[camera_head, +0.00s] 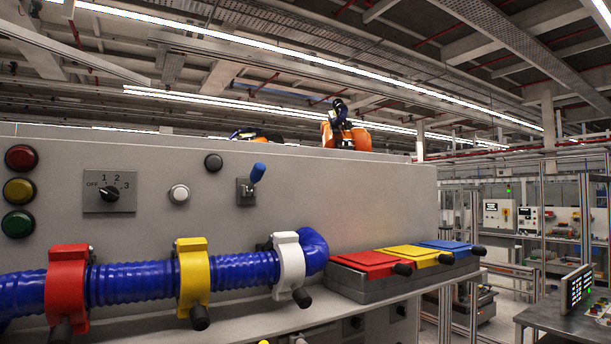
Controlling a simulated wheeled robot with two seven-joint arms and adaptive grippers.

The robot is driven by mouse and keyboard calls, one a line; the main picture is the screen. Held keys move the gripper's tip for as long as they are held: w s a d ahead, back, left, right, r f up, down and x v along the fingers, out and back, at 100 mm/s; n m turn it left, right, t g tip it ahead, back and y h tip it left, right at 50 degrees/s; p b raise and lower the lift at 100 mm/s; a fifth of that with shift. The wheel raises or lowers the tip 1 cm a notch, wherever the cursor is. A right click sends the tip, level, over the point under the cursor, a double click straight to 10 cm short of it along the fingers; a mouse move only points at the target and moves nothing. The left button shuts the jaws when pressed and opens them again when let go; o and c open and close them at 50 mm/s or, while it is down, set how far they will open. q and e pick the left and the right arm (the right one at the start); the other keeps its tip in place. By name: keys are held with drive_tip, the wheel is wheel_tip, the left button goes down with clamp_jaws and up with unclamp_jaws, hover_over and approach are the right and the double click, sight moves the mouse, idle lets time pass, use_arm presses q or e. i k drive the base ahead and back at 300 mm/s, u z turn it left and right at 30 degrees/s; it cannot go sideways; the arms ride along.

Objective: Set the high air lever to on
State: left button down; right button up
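A small lever with a blue handle (257,173) stands on a grey metal bracket (246,192) on the upper front panel of the drive unit (340,200). Its handle points up and leans slightly to the right. No label naming it as the high air lever is readable, and no on or off mark shows beside it. Neither of my grippers shows in the head view.
A rotary switch (109,192) and several round buttons sit left of the lever. Below it, a blue corrugated hose (135,284) runs through red, yellow (193,275) and white (290,266) clamps. Red, yellow and blue lidded boxes (370,263) stand on the ledge at right.

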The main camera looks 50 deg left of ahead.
sight(258, 169)
drive_tip(key=i, duration=1.25)
drive_tip(key=u, duration=3.65)
